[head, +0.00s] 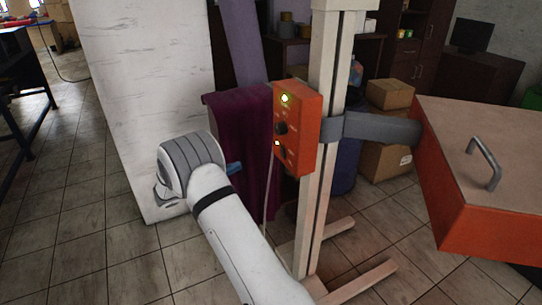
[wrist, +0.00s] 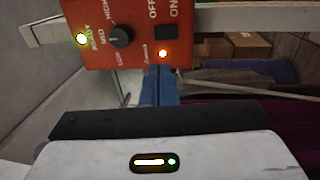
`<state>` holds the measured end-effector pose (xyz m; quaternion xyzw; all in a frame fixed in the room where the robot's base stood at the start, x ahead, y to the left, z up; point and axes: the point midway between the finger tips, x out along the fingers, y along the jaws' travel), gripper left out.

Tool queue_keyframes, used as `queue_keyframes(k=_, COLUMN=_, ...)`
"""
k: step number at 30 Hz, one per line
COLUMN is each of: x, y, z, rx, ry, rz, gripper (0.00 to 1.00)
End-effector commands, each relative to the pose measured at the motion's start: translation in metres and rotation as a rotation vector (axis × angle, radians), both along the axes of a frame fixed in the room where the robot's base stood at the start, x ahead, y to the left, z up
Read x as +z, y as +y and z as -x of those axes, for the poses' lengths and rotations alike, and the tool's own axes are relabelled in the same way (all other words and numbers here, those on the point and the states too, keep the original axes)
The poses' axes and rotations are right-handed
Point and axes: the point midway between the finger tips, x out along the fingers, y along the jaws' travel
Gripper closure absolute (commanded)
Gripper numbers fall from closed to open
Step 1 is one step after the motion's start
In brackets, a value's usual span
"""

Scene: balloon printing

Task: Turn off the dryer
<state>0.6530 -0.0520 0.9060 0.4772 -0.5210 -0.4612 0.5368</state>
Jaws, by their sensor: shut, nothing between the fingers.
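In the wrist view the box (wrist: 100,58) appears turned sideways. It shows the knob (wrist: 121,36), a dark switch (wrist: 166,33) beside the OFF and ON labels, and a glowing orange lamp (wrist: 162,54). My gripper's blue fingers (wrist: 161,72) are shut and empty, in line with the lamp and switch. In the head view my gripper (head: 236,168) is left of the box, apart from it.
The dryer's large orange head (head: 480,225) with a grey handle juts out at the right on a grey arm. A purple cloth (head: 240,130) hangs behind my gripper. A white panel (head: 140,90) stands at the left. Cardboard boxes (head: 389,94) sit behind the post.

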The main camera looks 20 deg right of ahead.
Motion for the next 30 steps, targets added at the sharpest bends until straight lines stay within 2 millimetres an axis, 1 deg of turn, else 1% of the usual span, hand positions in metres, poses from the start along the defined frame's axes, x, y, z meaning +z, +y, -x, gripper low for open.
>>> queue_keyframes(k=10, x=-0.001, y=0.001, z=-0.001, rx=0.003, ry=-0.002, rz=0.005, gripper=1.0)
queue_keyframes(k=14, x=0.001, y=-0.007, z=-0.001, rx=0.001, ry=-0.002, rz=0.004, gripper=1.0)
queue_keyframes(k=17, x=0.003, y=-0.02, z=-0.001, rx=0.001, ry=-0.002, rz=0.003, gripper=1.0)
queue_keyframes(k=27, x=0.012, y=-0.092, z=-0.003, rx=-0.001, ry=0.0, rz=0.003, gripper=1.0)
queue_keyframes(k=30, x=0.014, y=-0.109, z=-0.004, rx=0.001, ry=-0.001, rz=0.003, gripper=1.0)
